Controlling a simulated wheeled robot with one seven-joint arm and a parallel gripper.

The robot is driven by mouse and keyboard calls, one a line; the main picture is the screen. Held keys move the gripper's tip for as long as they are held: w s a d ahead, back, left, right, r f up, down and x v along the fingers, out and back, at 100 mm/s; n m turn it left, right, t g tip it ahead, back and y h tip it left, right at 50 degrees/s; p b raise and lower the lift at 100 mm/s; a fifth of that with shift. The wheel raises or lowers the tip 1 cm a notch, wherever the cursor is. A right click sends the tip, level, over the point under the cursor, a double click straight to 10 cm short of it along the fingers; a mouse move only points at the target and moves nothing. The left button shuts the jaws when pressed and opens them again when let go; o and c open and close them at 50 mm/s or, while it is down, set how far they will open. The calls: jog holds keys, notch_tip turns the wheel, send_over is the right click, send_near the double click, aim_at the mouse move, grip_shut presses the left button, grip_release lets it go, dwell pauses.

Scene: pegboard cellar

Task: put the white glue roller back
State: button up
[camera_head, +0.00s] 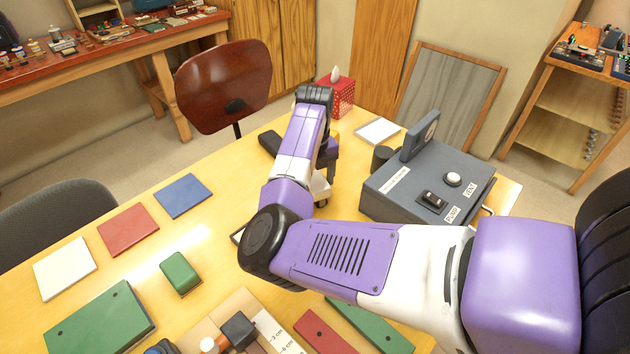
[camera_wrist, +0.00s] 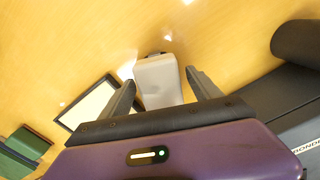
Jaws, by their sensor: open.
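The white glue roller (camera_wrist: 158,84) lies on the yellow table, between the two fingers of my gripper (camera_wrist: 160,80) in the wrist view. My gripper is open, with a finger on either side of the roller and a visible gap at each side. In the head view a part of the roller (camera_head: 321,188) shows beside my arm, and the rest is hidden behind it. A dark-edged frame with a pale inside (camera_wrist: 90,104) lies flat to the left of the roller in the wrist view. My arm hides most of it in the head view.
A grey machine box (camera_head: 425,190) with buttons stands right of my gripper, near a black cylinder (camera_wrist: 302,42). A green block (camera_head: 180,272) and flat red (camera_head: 128,229), blue (camera_head: 183,195) and white (camera_head: 64,268) pads lie left. A red dotted tissue box (camera_head: 342,97) stands behind.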

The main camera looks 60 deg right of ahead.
aim_at(315, 179)
notch_tip(315, 179, up, 12)
jog(key=b, duration=0.1)
jog(key=shift+r+b, duration=0.15)
jog(key=shift+b, duration=0.2)
dwell(0.6)
